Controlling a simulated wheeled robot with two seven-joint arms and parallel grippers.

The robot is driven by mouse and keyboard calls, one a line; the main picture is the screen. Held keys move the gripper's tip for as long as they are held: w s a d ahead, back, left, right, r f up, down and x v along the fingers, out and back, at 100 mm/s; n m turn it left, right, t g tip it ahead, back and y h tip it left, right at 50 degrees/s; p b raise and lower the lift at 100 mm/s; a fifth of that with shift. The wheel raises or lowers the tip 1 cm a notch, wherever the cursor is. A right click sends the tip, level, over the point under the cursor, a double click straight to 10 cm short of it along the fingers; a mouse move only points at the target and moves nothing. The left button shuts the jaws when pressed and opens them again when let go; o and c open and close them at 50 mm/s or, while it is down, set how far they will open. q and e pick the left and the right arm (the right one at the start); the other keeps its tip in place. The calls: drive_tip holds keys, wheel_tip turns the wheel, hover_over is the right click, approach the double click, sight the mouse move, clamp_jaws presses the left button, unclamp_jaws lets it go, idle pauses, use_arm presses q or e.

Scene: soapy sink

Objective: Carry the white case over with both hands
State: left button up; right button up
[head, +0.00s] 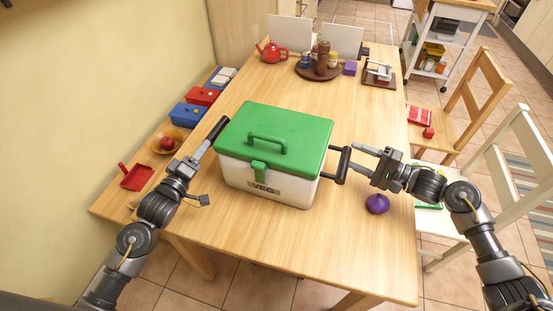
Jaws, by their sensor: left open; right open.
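The white case (262,186) stands on the wooden table in the head view. It has a green lid (300,128) with a green top handle and a green front latch. A dark side handle (342,164) sticks out on its right, and another dark handle (217,130) shows on its left. My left gripper (207,168) is open beside the case's left side, close to the left handle. My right gripper (358,159) is open at the right handle, its fingers pointing toward it. I cannot tell whether either gripper touches its handle.
A purple onion-like object (377,204) lies below my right gripper. Blue and red boxes (203,96) and a bowl (150,140) stand left. The table's front is clear.

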sight(340, 150)
use_arm(q)
drive_tip(key=x, duration=0.5)
drive_tip(key=shift+w, duration=0.3)
use_arm(e)
drive_tip(key=x, duration=0.5)
drive_tip(key=shift+w+a, duration=0.2)
drive_tip(key=shift+a, duration=0.05)
use_arm(q)
clamp_jaws()
use_arm(e)
clamp_jaws()
